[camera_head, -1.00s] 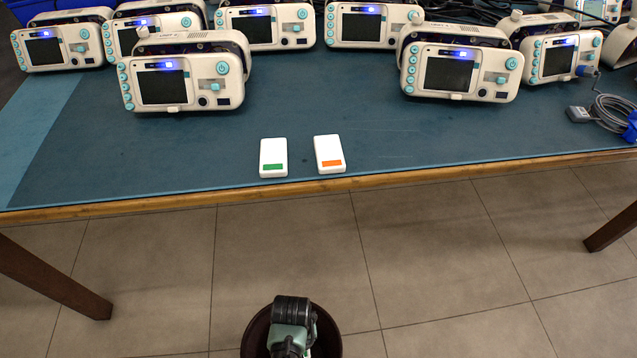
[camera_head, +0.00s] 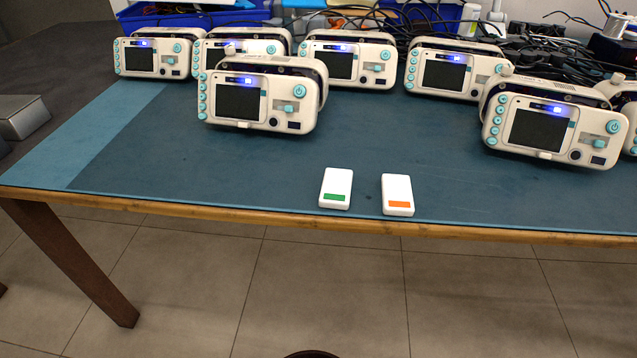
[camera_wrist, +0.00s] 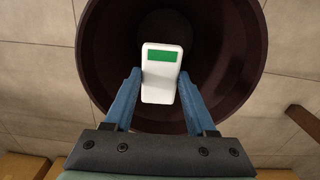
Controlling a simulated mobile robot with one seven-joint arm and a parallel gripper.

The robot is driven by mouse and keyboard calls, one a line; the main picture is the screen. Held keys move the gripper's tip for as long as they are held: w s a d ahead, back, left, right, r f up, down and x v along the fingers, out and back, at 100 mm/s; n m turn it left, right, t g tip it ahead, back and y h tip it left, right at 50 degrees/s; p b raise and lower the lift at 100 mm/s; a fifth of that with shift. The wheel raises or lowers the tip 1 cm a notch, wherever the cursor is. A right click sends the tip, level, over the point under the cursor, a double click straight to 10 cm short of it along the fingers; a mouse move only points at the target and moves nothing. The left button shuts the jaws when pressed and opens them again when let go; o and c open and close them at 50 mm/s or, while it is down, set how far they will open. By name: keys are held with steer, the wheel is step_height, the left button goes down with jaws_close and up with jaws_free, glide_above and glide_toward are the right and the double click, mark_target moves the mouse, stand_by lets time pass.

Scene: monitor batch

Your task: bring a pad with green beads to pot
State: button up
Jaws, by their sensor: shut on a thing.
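In the wrist view my gripper (camera_wrist: 160,76) is shut on a white pad with a green band (camera_wrist: 159,88). Its blue fingers press the pad's left and right sides. The pad is over the open mouth of a dark maroon round pot (camera_wrist: 236,100); how high it is above the pot's bottom I cannot tell. In the head view only a sliver of the pot's rim (camera_head: 310,354) shows at the bottom edge, and my gripper is out of sight. Another white pad with a green band (camera_head: 335,189) lies on the table near its front edge.
A white pad with an orange band (camera_head: 397,195) lies beside the green-banded one on the blue-topped table (camera_head: 200,165). Several white monitors (camera_head: 258,98) stand farther back. A grey box (camera_head: 22,116) is at far left.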

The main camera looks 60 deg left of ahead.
steer(key=o, duration=1.4)
steer(key=shift+r, duration=0.1)
step_height(320, 180, up, 13)
steer(key=p, duration=0.7)
